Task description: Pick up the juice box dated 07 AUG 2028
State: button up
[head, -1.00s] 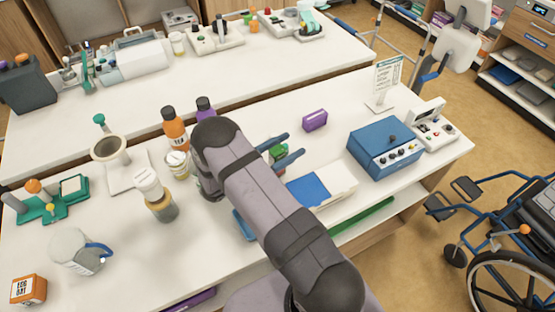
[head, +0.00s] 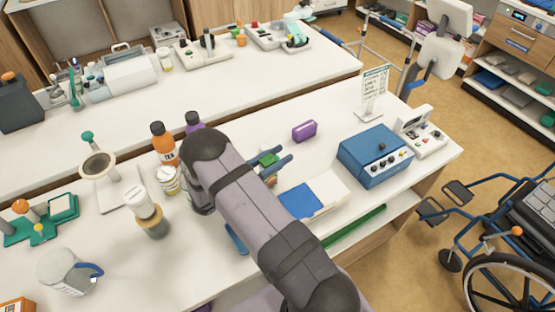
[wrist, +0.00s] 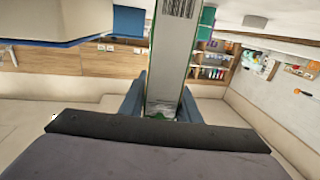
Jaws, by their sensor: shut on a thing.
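My gripper (head: 284,154) has blue fingers and is shut on a small green-and-white box (head: 267,159), over the middle of the near table. In the wrist view the box (wrist: 174,62) stands between the fingers (wrist: 160,102), with a barcode on its pale face and green edges. It looks like a juice box. No date on it is readable. My arm hides part of the table below. A small purple box (head: 304,131) lies on the table to the right of the gripper.
A blue device (head: 375,156), a sign stand (head: 372,92) and a white-and-blue flat item (head: 318,197) are on the right. Bottles (head: 164,143), a jar (head: 170,180) and a jug (head: 66,271) stand left. A wheelchair (head: 510,225) is beyond the right edge.

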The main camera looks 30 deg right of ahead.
notch_tip(320, 180, up, 9)
jog(key=b, duration=0.1)
jog(key=shift+b, duration=0.35)
dwell(0.3)
